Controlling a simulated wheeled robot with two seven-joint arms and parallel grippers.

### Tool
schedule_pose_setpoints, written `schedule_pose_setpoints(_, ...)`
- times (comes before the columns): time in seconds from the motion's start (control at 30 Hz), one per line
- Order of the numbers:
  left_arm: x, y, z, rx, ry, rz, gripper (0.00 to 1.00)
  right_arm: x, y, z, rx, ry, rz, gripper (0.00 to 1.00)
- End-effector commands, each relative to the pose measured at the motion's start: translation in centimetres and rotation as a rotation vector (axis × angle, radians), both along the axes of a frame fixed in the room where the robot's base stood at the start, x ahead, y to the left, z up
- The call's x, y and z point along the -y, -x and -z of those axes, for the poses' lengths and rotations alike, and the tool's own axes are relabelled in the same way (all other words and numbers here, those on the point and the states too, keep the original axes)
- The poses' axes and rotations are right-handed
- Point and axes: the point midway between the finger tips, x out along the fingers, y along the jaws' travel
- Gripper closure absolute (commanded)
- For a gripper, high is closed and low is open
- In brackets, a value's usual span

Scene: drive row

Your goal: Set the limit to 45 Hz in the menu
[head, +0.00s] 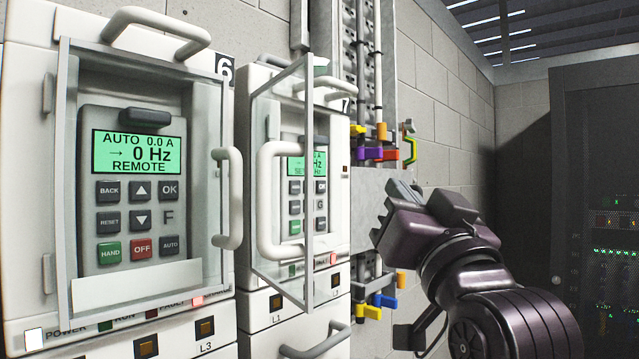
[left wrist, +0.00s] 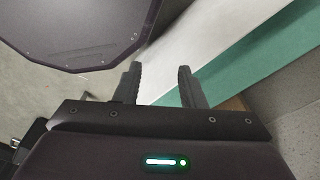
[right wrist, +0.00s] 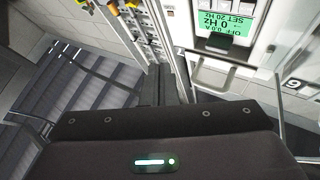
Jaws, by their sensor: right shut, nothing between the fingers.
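Drive 6's keypad display (head: 138,153) reads AUTO 0.0 A, 0 Hz, REMOTE, behind a closed clear cover with a white handle (head: 228,198). Drive 7's clear cover (head: 282,100) stands swung outward, its handle (head: 270,200) facing left. Cover and handle partly hide drive 7's display (head: 307,164) and keys. In the right wrist view that display (right wrist: 218,18) appears upside down, reading OFF 0.0 A, 0 Hz, SET 20 Hz. My right gripper (head: 388,212) is shut and empty, right of drive 7, apart from it. My left gripper (left wrist: 158,88) is open and empty, outside the head view.
A dark rack (head: 597,200) stands at the far right. Drive 6's upper handle (head: 157,35) and drive 7's lower handle (head: 315,343) stick out. In the left wrist view a dark rounded panel (left wrist: 80,30) is close.

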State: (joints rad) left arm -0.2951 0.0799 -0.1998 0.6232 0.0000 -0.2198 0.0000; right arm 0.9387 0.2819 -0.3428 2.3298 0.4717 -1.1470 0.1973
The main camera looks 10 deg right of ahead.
Motion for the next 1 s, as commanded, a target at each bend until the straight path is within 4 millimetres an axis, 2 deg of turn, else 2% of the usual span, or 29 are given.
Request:
schedule_pose_setpoints(0.43, -0.1, 1.2, 0.3, -0.017, -0.002, 0.0, 0.64, -0.4, -0.5, 0.0, -0.001, 0.0, -0.002, 1.0)
schedule_pose_setpoints(0.63, -0.1, 1.0, 0.7, -0.014, -0.001, 0.0, 0.64, -1.9, -2.4, 0.1, -0.001, 0.002, 0.001, 1.0)
schedule_pose_setpoints(1.0, 0.0, 0.5, 0.4, -0.006, 0.0, 0.0, 0.64, -4.7, -6.2, 0.0, -0.002, -0.001, 0.0, 1.0)
